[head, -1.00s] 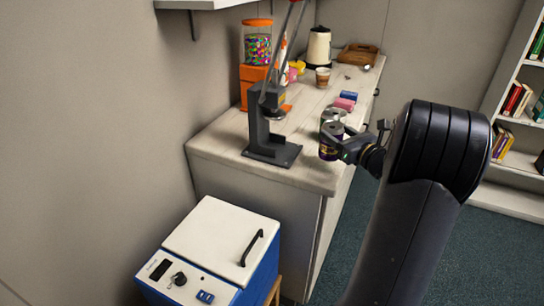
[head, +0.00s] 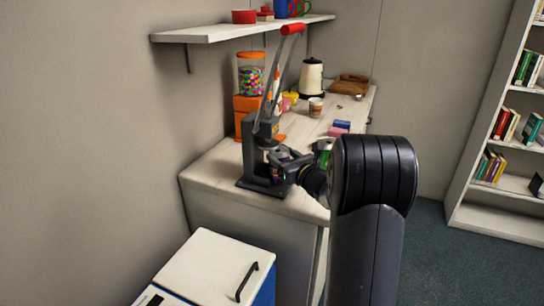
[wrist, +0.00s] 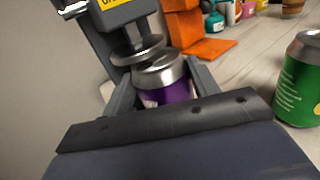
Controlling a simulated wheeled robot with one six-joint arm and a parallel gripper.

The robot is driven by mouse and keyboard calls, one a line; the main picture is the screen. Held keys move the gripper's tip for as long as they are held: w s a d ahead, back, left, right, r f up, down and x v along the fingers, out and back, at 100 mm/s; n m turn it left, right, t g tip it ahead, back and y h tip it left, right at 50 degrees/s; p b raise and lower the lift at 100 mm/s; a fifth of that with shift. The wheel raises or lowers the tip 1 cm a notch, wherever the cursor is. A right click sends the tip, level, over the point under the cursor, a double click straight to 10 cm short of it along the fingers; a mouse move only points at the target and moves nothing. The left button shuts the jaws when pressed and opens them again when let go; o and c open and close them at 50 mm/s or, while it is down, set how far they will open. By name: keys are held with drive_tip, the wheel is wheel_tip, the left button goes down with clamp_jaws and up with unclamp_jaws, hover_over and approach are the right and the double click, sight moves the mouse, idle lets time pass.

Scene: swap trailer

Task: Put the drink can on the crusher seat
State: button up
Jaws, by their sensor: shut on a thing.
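The purple drink can (wrist: 165,80) is upright between the fingers of my gripper (wrist: 165,85) in the wrist view. My gripper is shut on it. In the head view my gripper (head: 283,168) holds the can at the can crusher (head: 260,130), a dark grey press with a red-tipped lever. The crusher's round press disc (wrist: 138,50) is close above and behind the can's silver top. The crusher seat under the can is hidden by the can and my gripper, so I cannot tell whether the can touches it.
A green can (wrist: 300,85) stands on the counter (head: 215,175) to the right, close to my gripper. A candy dispenser (head: 250,80), a paper cup (head: 316,107) and a kettle (head: 311,78) stand farther back. A white-lidded blue box (head: 210,265) is below in front.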

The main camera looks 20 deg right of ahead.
sight(271, 152)
drive_tip(key=w+a, duration=0.2)
drive_tip(key=a, duration=0.1)
drive_tip(key=shift+w, duration=0.4)
drive_tip(key=shift+d+f, duration=0.2)
drive_tip(key=shift+f, duration=0.15)
drive_tip(key=shift+c, duration=0.6)
drive_tip(key=shift+s, duration=0.1)
drive_tip(key=shift+f, duration=0.2)
drive_tip(key=o, duration=1)
drive_tip(key=shift+r, duration=0.1)
drive_tip(key=shift+r, duration=0.2)
drive_tip(key=s, duration=0.4)
drive_tip(key=s+d, duration=0.1)
drive_tip(key=s, duration=0.3)
drive_tip(key=s+d, duration=0.1)
drive_tip(key=s, duration=0.2)
drive_tip(key=shift+s+d+f+b, duration=0.1)
drive_tip(key=shift+s+d+b, duration=0.05)
drive_tip(key=shift+s+b, duration=0.25)
